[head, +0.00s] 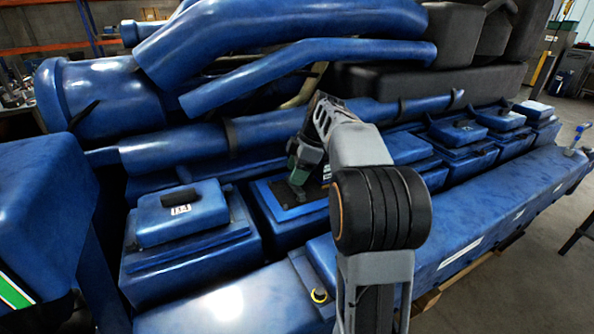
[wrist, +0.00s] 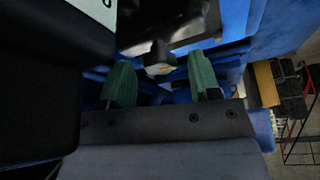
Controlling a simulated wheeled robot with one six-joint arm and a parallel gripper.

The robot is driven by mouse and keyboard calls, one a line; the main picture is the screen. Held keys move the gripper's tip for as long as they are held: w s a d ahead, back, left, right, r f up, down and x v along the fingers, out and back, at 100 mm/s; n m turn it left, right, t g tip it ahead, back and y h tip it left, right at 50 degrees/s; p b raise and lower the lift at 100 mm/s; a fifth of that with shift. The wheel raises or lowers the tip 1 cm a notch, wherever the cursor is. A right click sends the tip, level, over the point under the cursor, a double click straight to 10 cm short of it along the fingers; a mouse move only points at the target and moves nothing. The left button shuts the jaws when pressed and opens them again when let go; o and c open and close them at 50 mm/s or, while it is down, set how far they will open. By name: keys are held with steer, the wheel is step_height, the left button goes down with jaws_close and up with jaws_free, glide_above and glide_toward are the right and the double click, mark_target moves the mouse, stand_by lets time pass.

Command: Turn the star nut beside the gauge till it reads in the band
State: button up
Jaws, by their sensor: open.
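My gripper (wrist: 160,68) is open, with its two green fingers apart. A small dark piece with a pale face (wrist: 159,58) shows between and just beyond the fingertips in the wrist view. I cannot tell for sure whether it is the star nut, or whether a finger touches it. In the head view my gripper (head: 301,172) points down over an opened blue engine box (head: 285,214) with a dark inside, and my arm hides part of it. No gauge face or needle can be read in either view.
A closed blue box with a white label (head: 180,209) stands to the left, and several more blue boxes (head: 461,132) run right. A long blue pipe (head: 270,128) passes behind my gripper. A long blue cover (head: 470,215) lies in front. Open floor shows at right.

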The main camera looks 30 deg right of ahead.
steer(key=c, duration=0.9)
steer(key=shift+f+m+b, duration=0.1)
steer(key=shift+m+b, duration=0.2)
